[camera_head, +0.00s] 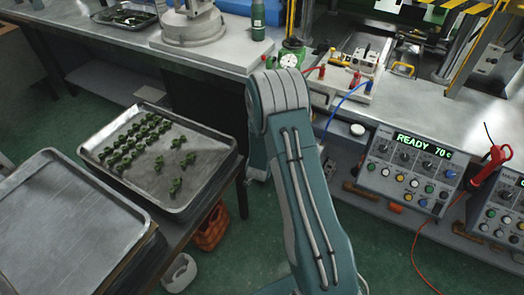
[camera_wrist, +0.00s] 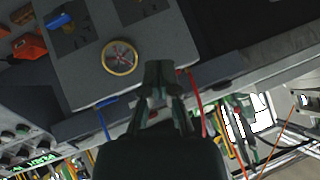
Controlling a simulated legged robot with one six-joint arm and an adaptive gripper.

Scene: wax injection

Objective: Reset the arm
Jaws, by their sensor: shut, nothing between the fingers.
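My arm rises through the middle of the head view, its upper link bent over at the elbow. The forearm and my gripper are hidden behind it there. In the wrist view my gripper (camera_wrist: 158,78) shows near the centre, its fingertips together with nothing between them. Beyond the fingers is a grey panel (camera_wrist: 185,40) with a round brass-rimmed gauge (camera_wrist: 121,57). I cannot tell how far the fingertips are from it. A blue hose (camera_wrist: 103,118) is left of the fingers and a red hose (camera_wrist: 193,92) is right of them.
In the head view, a metal tray (camera_head: 205,185) with several green pieces and an empty tray (camera_head: 70,230) lie at left. A control box (camera_head: 410,168) reading "READY 70" stands at right. A green bottle (camera_head: 258,20) stands on the back bench.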

